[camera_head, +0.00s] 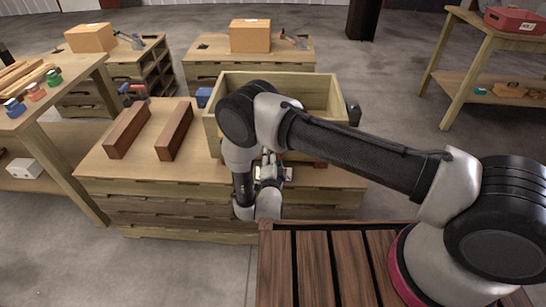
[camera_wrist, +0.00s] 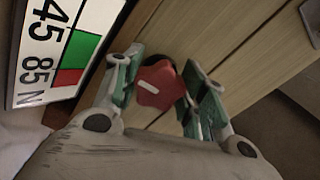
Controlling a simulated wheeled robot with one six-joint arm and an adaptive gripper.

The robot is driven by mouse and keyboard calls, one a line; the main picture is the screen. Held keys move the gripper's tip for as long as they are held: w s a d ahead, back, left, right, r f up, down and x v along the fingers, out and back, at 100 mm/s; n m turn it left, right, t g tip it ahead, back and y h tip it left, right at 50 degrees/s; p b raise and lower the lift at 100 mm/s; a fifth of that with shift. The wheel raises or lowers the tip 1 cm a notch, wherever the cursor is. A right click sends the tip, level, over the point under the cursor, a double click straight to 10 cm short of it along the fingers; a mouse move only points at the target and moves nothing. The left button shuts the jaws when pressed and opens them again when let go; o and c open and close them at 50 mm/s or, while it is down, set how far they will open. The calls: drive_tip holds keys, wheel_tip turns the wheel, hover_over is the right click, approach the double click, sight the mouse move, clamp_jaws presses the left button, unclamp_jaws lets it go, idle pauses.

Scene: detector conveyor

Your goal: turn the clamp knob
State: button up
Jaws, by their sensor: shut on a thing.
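The red star-shaped clamp knob (camera_wrist: 160,86) with a white mark on its face shows in the wrist view, in front of a wooden drawer-like face. My gripper (camera_wrist: 164,76) has its green-padded fingers on both sides of the knob and is shut on it. In the head view, my gripper (camera_head: 268,172) is at the front of the wooden bench (camera_head: 150,185), below the open wooden box. The knob is hidden there by my arm.
A white sign with green and red blocks (camera_wrist: 62,45) stands close on the left of the wrist view. On the bench are two brown wooden blocks (camera_head: 175,130) and the open box (camera_head: 330,95). A slatted wooden surface (camera_head: 312,270) is nearest me.

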drive_tip(key=o, duration=1)
drive_tip(key=shift+o, duration=0.2)
drive_tip(key=shift+s, duration=0.1)
drive_tip(key=s, duration=0.7)
drive_tip(key=shift+s+a, duration=0.15)
drive_tip(key=shift+s, duration=0.05)
